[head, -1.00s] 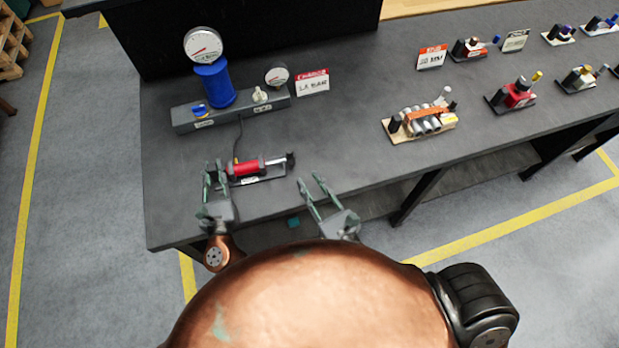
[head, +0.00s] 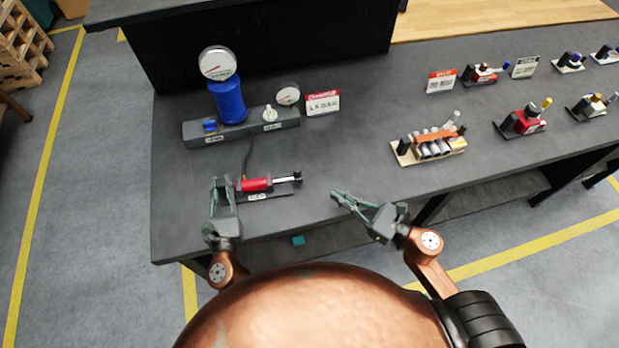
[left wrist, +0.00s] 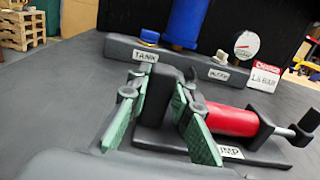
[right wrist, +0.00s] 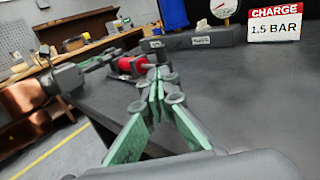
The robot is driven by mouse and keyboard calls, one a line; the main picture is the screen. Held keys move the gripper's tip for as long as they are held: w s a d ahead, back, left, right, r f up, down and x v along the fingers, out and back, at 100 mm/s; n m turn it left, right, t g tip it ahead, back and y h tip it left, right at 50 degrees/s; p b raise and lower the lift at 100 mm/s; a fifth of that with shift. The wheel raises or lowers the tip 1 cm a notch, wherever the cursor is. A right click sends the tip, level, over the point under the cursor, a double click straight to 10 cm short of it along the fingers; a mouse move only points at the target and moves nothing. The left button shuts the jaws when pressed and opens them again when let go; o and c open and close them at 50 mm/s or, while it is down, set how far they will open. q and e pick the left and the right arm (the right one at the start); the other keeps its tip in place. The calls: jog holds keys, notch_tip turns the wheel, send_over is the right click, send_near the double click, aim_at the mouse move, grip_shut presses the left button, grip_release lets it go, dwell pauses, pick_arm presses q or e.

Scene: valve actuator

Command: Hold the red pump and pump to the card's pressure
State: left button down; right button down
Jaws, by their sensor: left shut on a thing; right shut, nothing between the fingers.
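The red pump (head: 257,184) lies on its black base near the bench's front edge. Its rod and black handle (head: 297,177) point right. My left gripper (head: 221,184) is shut on the black block (left wrist: 171,92) at the pump's left end. My right gripper (head: 338,196) is shut and empty, to the right of the handle and apart from it. The card (right wrist: 276,22) reads "CHARGE 1.5 BAR". The small gauge (head: 288,95) and the large gauge (head: 217,63) above the blue tank (head: 229,102) have red needles; their readings are too small to tell.
A grey manifold (head: 241,127) behind the pump carries a blue knob (head: 210,125) and a pale knob (head: 270,113). A hose links it to the pump. A wooden board with cylinders (head: 434,145) stands to the right. The bench between board and pump is clear.

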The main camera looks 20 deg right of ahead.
aim_at(301, 174)
pick_arm(q)
jog(key=shift+f, duration=0.15)
pick_arm(e)
jog(key=x, duration=1)
jog(key=shift+w, duration=0.1)
jog(key=a, duration=0.6)
jog(key=shift+w, duration=0.2)
jog(key=v, duration=1.4)
dwell(1.0)
pick_arm(q)
jog(key=c, duration=1.7)
grip_release()
